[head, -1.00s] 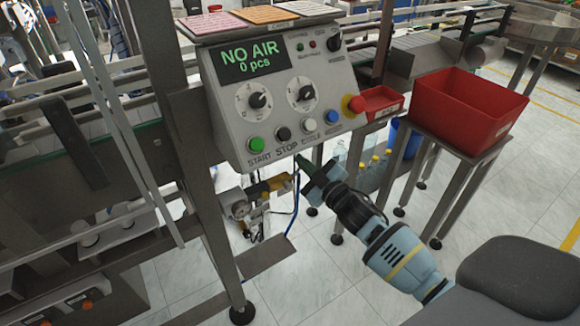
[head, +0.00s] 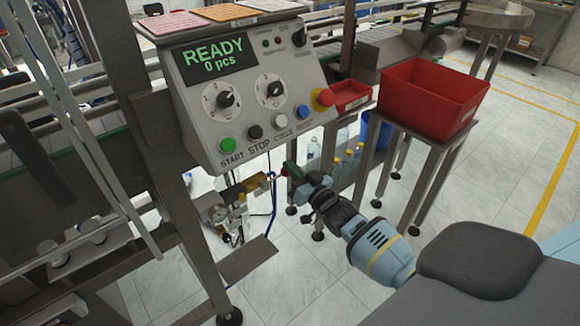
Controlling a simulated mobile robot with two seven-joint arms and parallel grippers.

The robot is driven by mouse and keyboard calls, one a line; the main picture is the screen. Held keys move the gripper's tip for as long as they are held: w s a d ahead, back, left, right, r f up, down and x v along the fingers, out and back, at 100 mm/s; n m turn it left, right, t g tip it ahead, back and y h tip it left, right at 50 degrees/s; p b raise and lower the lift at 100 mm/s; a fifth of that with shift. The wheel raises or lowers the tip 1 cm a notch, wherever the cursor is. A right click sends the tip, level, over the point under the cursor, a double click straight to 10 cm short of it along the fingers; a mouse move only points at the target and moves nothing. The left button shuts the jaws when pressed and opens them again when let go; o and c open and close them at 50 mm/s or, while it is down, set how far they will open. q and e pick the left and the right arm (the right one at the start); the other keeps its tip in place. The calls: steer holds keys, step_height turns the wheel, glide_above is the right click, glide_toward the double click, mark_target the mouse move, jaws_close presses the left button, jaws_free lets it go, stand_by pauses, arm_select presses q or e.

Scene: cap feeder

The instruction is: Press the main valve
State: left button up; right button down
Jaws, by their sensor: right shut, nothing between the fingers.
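The main valve (head: 256,184), a yellow fitting on the air unit, sits below the control panel (head: 245,100). A round gauge (head: 215,213) is to its lower left and a blue hose hangs beside it. The panel's display reads READY, 0 pcs. My right gripper (head: 285,172) is shut and empty, its tips at the right end of the valve. A small red spot shows by the tips; I cannot tell whether they touch the valve. The tips partly hide that end. My left gripper is not in view.
The panel's lower edge with its START (head: 227,145) and STOP buttons hangs just above the valve. Metal frame posts stand at left. A red bin (head: 432,98) on a stand is at right. Tiled floor is clear in front.

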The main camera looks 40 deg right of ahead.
steer(key=shift+f+m, duration=0.25)
steer(key=shift+m, duration=0.15)
stand_by(0.3)
